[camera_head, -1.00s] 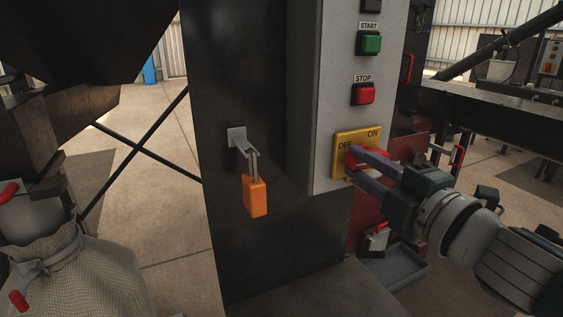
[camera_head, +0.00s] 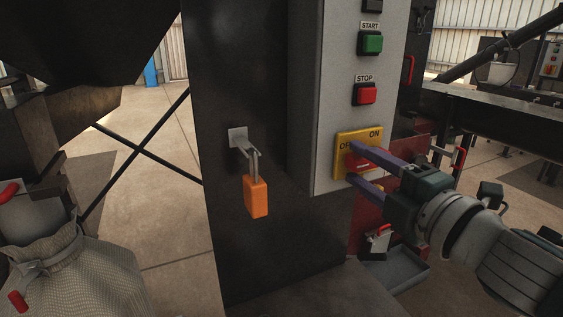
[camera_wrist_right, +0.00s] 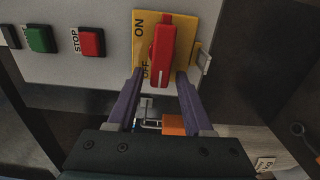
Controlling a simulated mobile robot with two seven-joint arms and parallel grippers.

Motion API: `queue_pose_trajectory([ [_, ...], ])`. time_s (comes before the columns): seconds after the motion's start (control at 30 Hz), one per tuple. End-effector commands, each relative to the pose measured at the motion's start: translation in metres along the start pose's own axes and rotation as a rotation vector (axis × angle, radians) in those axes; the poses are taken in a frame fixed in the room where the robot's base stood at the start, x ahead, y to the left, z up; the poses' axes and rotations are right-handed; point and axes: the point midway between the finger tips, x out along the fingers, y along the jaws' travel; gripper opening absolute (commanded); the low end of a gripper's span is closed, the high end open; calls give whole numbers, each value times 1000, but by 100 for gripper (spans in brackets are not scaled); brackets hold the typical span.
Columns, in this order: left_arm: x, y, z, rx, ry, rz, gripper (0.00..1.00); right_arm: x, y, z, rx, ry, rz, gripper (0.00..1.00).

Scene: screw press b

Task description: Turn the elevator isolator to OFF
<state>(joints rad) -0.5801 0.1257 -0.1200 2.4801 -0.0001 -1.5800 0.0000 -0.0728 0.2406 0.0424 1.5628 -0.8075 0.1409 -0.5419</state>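The elevator isolator is a yellow plate (camera_head: 343,139) with a red handle (camera_head: 362,163), low on the grey control panel. In the right wrist view the red handle (camera_wrist_right: 161,55) lies lengthwise between my fingers. The white mark on its end sits beside the OFF lettering, and ON is at the other end of the plate (camera_wrist_right: 140,42). My right gripper (camera_head: 353,162) is open; its purple fingertips (camera_wrist_right: 160,74) stand one on each side of the handle with visible gaps. In the head view the fingers partly hide the handle and the plate. My left gripper is not in view.
Above the isolator are a red STOP button (camera_head: 366,95) and a green START button (camera_head: 371,43). An orange padlock (camera_head: 256,197) hangs from a hasp (camera_head: 238,137) on the dark column. A grey tray (camera_head: 400,268) lies below right. A sack (camera_head: 75,270) stands at left.

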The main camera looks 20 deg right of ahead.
Motion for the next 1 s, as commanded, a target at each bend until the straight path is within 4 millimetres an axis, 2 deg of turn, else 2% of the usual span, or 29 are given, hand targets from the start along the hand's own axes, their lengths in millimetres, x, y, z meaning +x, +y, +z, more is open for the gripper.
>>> queue_pose_trajectory([
  [0.37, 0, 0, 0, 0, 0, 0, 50, -5, -1, 0, 3, -1, -1, 57],
  [0.47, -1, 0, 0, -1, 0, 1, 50, -17, -1, 0, 3, -1, -2, 57],
  [0.8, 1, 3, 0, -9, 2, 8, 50, -79, -1, 0, 2, -1, -3, 57],
  [1.0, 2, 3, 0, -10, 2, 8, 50, -97, 0, 0, 2, -1, -1, 57],
])
